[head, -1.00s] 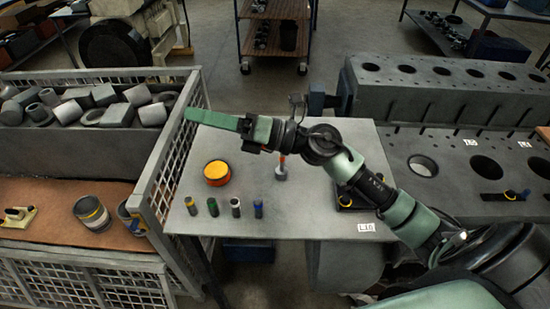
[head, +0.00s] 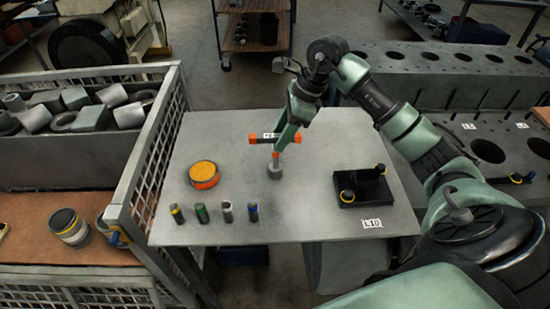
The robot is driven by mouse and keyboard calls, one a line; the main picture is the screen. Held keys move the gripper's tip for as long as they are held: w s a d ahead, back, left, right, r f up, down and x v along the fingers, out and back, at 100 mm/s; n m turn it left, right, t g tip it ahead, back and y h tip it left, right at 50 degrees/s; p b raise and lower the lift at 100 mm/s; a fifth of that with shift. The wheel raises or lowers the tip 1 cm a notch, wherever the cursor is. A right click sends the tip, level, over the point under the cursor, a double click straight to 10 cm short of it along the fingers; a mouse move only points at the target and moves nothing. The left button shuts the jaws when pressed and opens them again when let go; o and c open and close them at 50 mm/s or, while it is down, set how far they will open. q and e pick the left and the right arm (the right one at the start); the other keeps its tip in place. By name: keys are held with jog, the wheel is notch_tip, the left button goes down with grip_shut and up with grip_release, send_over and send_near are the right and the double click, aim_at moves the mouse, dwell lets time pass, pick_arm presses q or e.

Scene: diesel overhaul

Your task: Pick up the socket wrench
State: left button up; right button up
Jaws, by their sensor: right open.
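The socket wrench (head: 257,139) stands upright on the grey table, with a black crossbar with orange ends and a white label, an orange part on its stem and a round grey socket at its foot. My right gripper (head: 282,145) points down at the wrench, its green fingers overlapping the crossbar and upper stem in the picture. It is open. I cannot tell whether the fingers touch the wrench or are just in front of it; they hide part of the crossbar and stem. My left gripper is not in view.
An orange-and-yellow round tin (head: 204,175) and several small coloured cylinders (head: 227,212) stand left of the wrench. A black holder (head: 362,190) sits at right. A mesh-sided crate (head: 150,165) borders the table's left; an engine block (head: 440,85) stands behind right.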

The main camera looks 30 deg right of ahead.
aim_at(275, 156)
jog(key=p+x, duration=0.2)
jog(key=x, duration=0.1)
jog(key=p+x, duration=0.1)
jog(key=shift+w+a+f, duration=0.15)
jog(key=shift+w+a, duration=0.1)
jog(key=shift+a, duration=0.1)
jog(key=shift+w+a+f, duration=0.1)
jog(key=shift+w+f, duration=0.05)
jog(key=shift+f, duration=0.3)
grip_shut()
jog(key=shift+r, duration=0.1)
dwell(0.6)
